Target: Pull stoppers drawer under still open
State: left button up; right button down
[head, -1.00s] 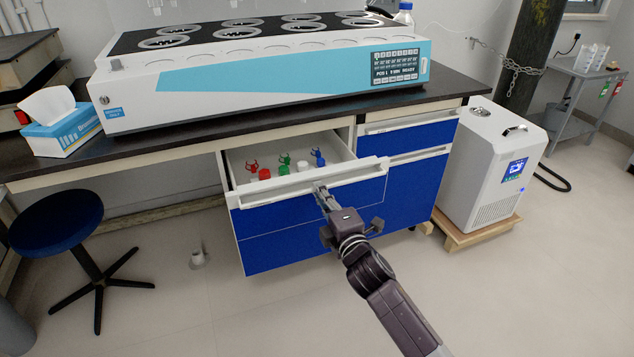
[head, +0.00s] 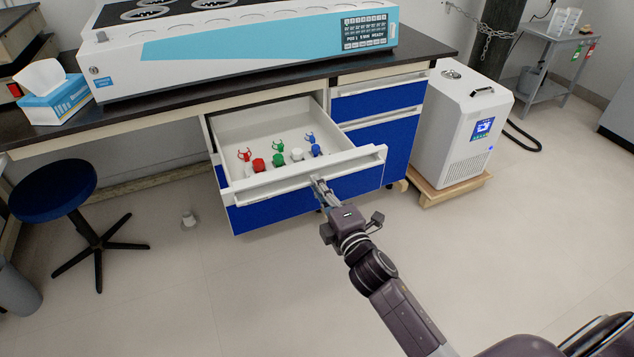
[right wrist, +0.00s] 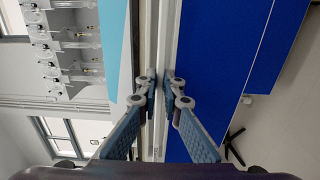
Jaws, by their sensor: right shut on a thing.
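The stoppers drawer (head: 248,191) under the still (head: 240,45) stands well open, with a white front rail and a blue face below it. Inside lie red stoppers (head: 258,165), green stoppers (head: 278,159), blue stoppers (head: 316,150) and a white one (head: 297,154). My right gripper (head: 318,183) is shut on the drawer's front handle, right of its middle. The right wrist view shows the fingers (right wrist: 163,82) closed around the white handle bar. My left gripper is not in view.
A blue stool (head: 53,189) stands at the left. A white chiller unit (head: 456,130) sits on a wooden base to the right of the cabinet. A tissue box (head: 58,104) is on the counter.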

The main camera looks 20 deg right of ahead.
jog(key=c, duration=2.1)
grip_release()
jog(key=s, duration=1.2)
jog(key=shift+d, duration=0.2)
